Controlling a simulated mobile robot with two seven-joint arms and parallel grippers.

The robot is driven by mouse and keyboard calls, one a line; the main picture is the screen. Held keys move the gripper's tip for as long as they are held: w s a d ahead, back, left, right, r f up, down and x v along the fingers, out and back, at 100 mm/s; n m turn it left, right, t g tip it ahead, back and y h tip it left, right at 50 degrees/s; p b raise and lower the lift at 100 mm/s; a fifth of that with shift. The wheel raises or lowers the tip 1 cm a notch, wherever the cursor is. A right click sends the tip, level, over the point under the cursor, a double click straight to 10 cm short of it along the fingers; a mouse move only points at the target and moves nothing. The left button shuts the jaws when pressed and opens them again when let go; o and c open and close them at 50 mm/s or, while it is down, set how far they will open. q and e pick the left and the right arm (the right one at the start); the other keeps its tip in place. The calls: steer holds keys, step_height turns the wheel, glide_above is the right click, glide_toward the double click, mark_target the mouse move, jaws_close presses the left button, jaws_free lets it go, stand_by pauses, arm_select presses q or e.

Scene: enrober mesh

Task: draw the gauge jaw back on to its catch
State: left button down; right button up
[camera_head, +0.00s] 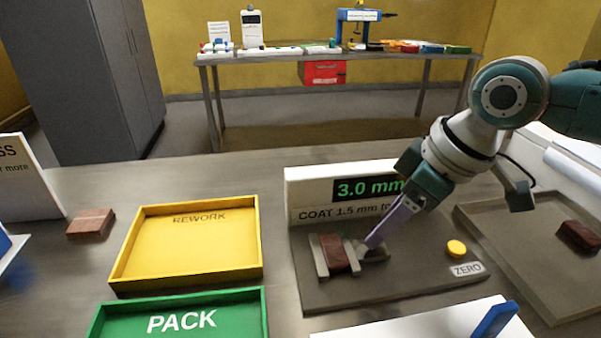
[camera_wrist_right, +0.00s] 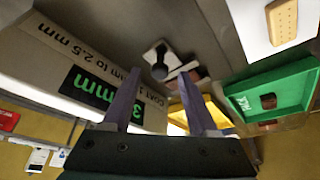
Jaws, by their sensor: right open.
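The gauge's dark base (camera_head: 420,287) lies in front of its display panel (camera_head: 300,190), which reads 3.0 mm. A brown coated piece (camera_head: 333,254) stands between the gauge's grey jaws, with the left jaw plate (camera_head: 318,257) at its side. My right gripper (camera_head: 373,242) is just right of the piece, over the moving jaw, and partly hides it. In the right wrist view the open fingers (camera_wrist_right: 160,78) point at a dark round knob (camera_wrist_right: 160,71) on a pale jaw plate (camera_wrist_right: 157,52). Whether they touch it I cannot tell. The catch cannot be made out. My left gripper is out of view.
A yellow button (camera_head: 457,248) and ZERO label (camera_head: 467,269) are on the base's right. The yellow REWORK tray (camera_head: 190,285) and green PACK tray (camera_head: 262,310) are left. A grey-brown tray (camera_head: 510,262) holding a dark piece (camera_head: 578,236) is right. A brown block (camera_head: 91,223) lies far left.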

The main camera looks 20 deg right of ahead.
steer(key=shift+w+a+f, duration=0.15)
steer(key=shift+f, duration=0.4)
jaws_close()
stand_by(1.0)
